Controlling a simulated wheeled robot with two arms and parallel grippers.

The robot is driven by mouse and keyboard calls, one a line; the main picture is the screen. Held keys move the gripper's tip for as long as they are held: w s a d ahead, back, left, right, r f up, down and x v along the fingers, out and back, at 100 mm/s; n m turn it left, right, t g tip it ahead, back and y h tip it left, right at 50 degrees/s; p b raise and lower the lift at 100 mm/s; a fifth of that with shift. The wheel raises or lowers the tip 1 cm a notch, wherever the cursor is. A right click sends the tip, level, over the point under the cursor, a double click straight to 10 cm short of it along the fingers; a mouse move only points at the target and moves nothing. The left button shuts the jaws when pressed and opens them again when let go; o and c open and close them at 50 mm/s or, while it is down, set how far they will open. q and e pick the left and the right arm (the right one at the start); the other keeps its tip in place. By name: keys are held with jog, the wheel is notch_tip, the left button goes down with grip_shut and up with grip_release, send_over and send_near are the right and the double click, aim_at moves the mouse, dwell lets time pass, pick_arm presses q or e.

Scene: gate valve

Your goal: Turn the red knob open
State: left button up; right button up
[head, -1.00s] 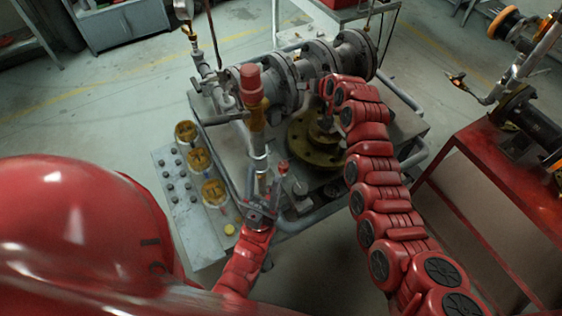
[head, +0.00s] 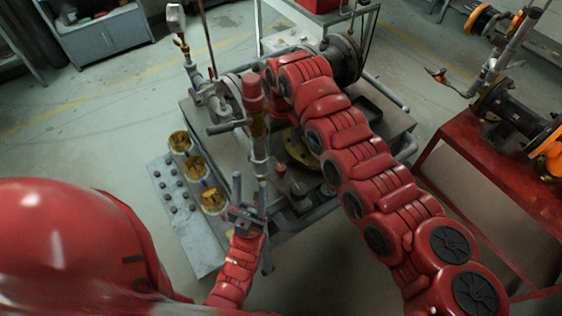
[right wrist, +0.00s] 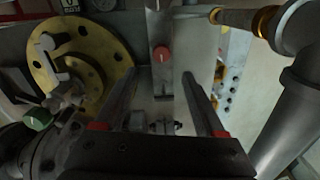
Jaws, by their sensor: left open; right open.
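A small red knob (head: 280,169) sits on the bench, right of the upright brass and steel valve stem. In the right wrist view the red knob (right wrist: 161,53) shows on a grey plate, beyond and between the fingertips. My right gripper (right wrist: 164,74) is open and empty, with a gap to the knob; in the head view it is hidden behind my right arm. My left gripper (head: 250,182) is open, fingers up, at the bench's near side, below and left of the knob. A larger red cap (head: 251,82) tops the stem.
A grey pipe assembly with flanges (head: 343,58) runs along the bench behind my right arm. Brass-topped cylinders (head: 196,168) stand on a plate at the left. A brass flange (right wrist: 92,62) is beside the knob. A red table (head: 490,165) stands at the right.

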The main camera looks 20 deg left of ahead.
aim_at(281, 167)
notch_tip(281, 167, down, 9)
jog(key=shift+s+a+r+p, duration=0.1)
jog(key=shift+s+p, duration=0.05)
jog(key=shift+p, duration=0.6)
jog(key=shift+f, duration=0.75)
grip_shut()
